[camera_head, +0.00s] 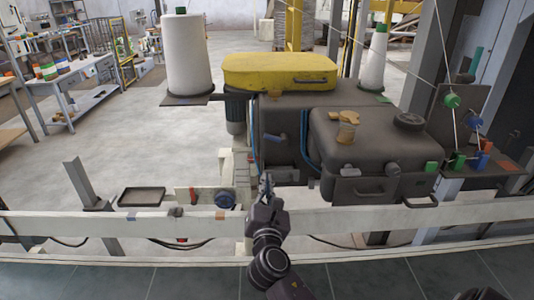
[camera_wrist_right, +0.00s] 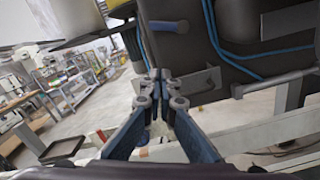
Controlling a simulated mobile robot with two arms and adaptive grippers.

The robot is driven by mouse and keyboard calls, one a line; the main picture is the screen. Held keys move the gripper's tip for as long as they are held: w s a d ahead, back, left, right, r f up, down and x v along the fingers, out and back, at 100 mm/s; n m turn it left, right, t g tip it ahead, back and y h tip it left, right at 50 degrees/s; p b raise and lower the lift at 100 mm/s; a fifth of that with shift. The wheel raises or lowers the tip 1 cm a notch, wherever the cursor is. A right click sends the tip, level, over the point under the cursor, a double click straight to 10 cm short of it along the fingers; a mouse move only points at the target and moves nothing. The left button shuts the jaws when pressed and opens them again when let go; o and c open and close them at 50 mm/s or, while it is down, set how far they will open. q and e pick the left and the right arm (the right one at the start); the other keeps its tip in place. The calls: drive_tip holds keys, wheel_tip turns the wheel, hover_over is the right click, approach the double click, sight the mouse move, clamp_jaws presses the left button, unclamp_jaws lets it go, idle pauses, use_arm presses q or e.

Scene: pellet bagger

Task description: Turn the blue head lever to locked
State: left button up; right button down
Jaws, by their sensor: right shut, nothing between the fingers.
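A short blue lever (camera_head: 273,137) sticks out roughly level from the left part of the dark machine's front (camera_head: 285,115). It also shows in the right wrist view (camera_wrist_right: 163,26), above and beyond the fingertips. I cannot tell from its angle whether it is locked. My right gripper (camera_head: 266,182) is shut and empty. It points toward the machine, below the lever in the head view and apart from it. In the right wrist view its fingertips (camera_wrist_right: 160,76) meet in front of the machine's left edge. My left gripper is not in view.
A pale rail (camera_head: 345,219) runs across the front, beneath my right arm. Blue tubes (camera_head: 304,140) run down the machine's front. A yellow cover (camera_head: 280,71) lies on top. A white thread cone (camera_head: 188,55) stands at the left. A dark tray (camera_head: 141,196) sits lower left.

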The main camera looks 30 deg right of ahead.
sight(275, 137)
drive_tip(key=p+x, duration=0.1)
drive_tip(key=x, duration=0.2)
drive_tip(key=r+p+x, duration=0.1)
drive_tip(key=x, duration=0.3)
drive_tip(key=r+p+x, duration=0.1)
drive_tip(key=p+x, duration=0.1)
drive_tip(key=x, duration=0.1)
drive_tip(key=shift+w+d+r, duration=0.1)
drive_tip(key=shift+w+d, duration=0.05)
drive_tip(key=shift+d, duration=0.15)
drive_tip(key=shift+d+r+p, duration=0.35)
drive_tip(key=shift+r+p, duration=0.15)
drive_tip(key=shift+r, duration=0.2)
drive_tip(key=shift+f, duration=0.1)
